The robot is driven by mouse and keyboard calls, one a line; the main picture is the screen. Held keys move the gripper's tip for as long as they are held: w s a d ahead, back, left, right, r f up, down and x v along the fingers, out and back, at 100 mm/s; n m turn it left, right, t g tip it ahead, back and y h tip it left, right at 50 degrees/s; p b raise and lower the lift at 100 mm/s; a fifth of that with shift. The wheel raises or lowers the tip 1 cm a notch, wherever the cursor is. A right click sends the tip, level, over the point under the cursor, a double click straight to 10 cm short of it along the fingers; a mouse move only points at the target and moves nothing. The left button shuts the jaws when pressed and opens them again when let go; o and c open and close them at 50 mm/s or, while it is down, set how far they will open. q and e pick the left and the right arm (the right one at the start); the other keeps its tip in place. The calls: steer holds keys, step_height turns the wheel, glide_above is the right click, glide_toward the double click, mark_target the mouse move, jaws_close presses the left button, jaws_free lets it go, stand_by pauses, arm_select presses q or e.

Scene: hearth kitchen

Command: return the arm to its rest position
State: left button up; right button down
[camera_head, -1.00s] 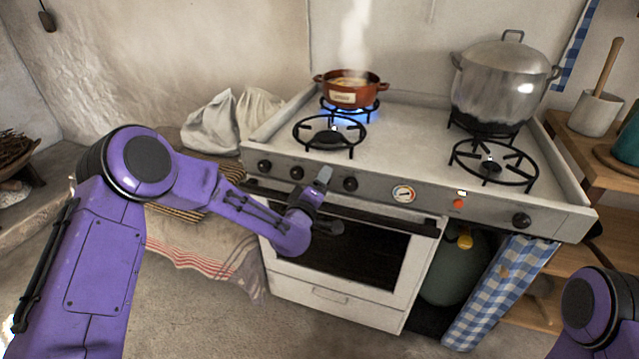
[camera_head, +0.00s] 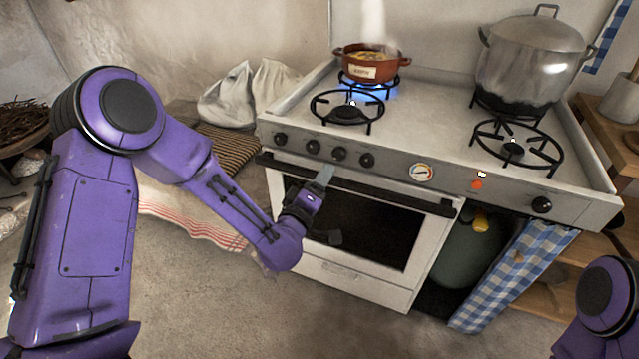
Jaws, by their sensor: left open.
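My purple left arm (camera_head: 95,220) comes in from the left and bends down toward the stove front. My left gripper (camera_head: 328,205) is open, with no object seen between its fingers. It is in front of the oven door (camera_head: 365,232), below the knobs; I cannot tell whether it touches the door or its handle. Of my right arm only a purple joint (camera_head: 606,296) shows at the lower right edge; the right gripper is out of view.
The white stove (camera_head: 430,115) has a lit burner under a steaming red-brown pot (camera_head: 368,70). A large lidded metal pot (camera_head: 528,65) stands at the back right. A gas cylinder (camera_head: 466,250) and checked cloth (camera_head: 515,275) are at right. Floor (camera_head: 220,310) in front is clear.

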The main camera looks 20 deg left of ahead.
arm_select(q)
steer(key=s+a+f+m+g+y+p, duration=0.3)
steer(key=s+f+g, duration=0.4)
steer(key=s+f, duration=0.65)
steer(key=s+a+f+m+g+p, duration=0.1)
steer(key=s+a+f+g+p, duration=0.1)
steer(key=s, duration=0.9)
steer(key=s+a+f+m+g+y+p, duration=0.1)
steer(key=s+a+f+g, duration=0.4)
steer(key=s, duration=0.6)
steer(key=shift+f+m+g+p, duration=0.4)
steer(key=shift+f+p, duration=0.3)
steer(key=shift+f, duration=0.15)
